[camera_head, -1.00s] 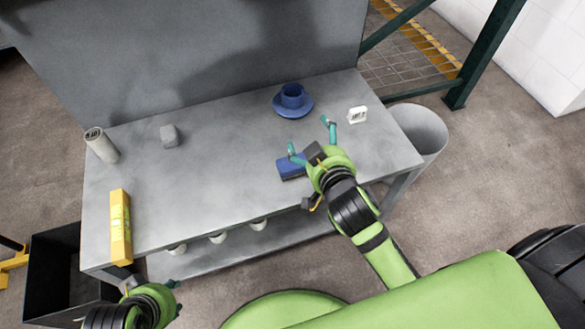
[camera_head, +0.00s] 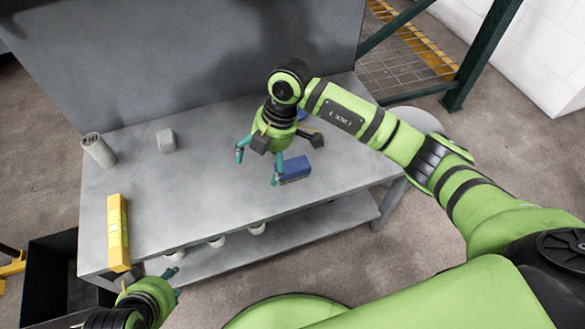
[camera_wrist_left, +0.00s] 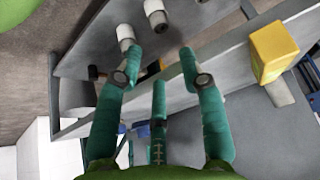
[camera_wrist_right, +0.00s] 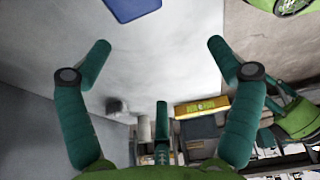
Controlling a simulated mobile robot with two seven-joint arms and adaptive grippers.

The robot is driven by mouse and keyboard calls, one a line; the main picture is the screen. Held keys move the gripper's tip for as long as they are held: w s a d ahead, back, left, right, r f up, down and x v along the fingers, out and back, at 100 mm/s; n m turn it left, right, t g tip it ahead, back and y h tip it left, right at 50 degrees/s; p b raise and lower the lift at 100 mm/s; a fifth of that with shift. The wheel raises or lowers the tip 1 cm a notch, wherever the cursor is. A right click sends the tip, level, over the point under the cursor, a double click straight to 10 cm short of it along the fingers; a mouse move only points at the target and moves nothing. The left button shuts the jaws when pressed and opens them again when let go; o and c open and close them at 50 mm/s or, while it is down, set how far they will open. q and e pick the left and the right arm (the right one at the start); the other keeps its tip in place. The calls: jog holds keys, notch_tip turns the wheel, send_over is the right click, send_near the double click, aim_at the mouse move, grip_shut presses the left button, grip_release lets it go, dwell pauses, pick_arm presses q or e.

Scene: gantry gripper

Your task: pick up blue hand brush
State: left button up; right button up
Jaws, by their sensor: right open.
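The blue hand brush (camera_head: 295,168) lies on the grey table near its front edge, right of the middle. Only its blue block-like body shows clearly. In the right wrist view a blue piece, likely the brush, is cut off by the top edge (camera_wrist_right: 132,8). My right gripper (camera_head: 258,168) is open and empty, fingers pointing down, just left of the brush; one finger appears close beside it. I cannot tell whether they touch. My left gripper (camera_head: 174,281) is open and empty below the table's front left corner; its spread fingers show in the left wrist view (camera_wrist_left: 160,54).
On the table (camera_head: 190,205) stand a yellow box (camera_head: 117,232) at front left, a grey cylinder (camera_head: 98,150) and a small grey block (camera_head: 166,141). A blue saucer (camera_head: 301,115) is mostly hidden behind my right arm. The table's middle left is clear.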

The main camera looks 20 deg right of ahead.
aim_at(291, 162)
jog(key=d+h, duration=0.1)
jog(key=d, duration=0.1)
jog(key=w+d+m+h, duration=0.1)
jog(key=d, duration=0.1)
jog(key=d+m+h, duration=0.1)
jog(key=d, duration=0.1)
jog(key=shift+w+d+r, duration=0.1)
jog(key=shift+w+r, duration=0.15)
jog(key=shift+d+f+b, duration=0.3)
jog(key=shift+d+f, duration=0.15)
jog(key=shift+f, duration=0.5)
notch_tip(291, 162, down, 5)
jog(key=shift+a+r+b, duration=0.15)
jog(key=shift+b, duration=0.8)
pick_arm(q)
jog(key=w+d+r+t+h, duration=0.1)
jog(key=w+d+r+t, duration=0.1)
jog(key=w+r+t, duration=0.2)
jog(key=w+d+r+m+t+h, duration=0.1)
jog(key=w+d+r+t, duration=0.2)
jog(key=w+r+t, duration=0.1)
notch_tip(291, 162, up, 3)
jog(key=shift+w+d+f, duration=0.1)
jog(key=shift+w+d, duration=0.05)
jog(key=shift+w, duration=0.7)
pick_arm(e)
jog(key=shift+s, duration=0.1)
jog(key=c, duration=1.3)
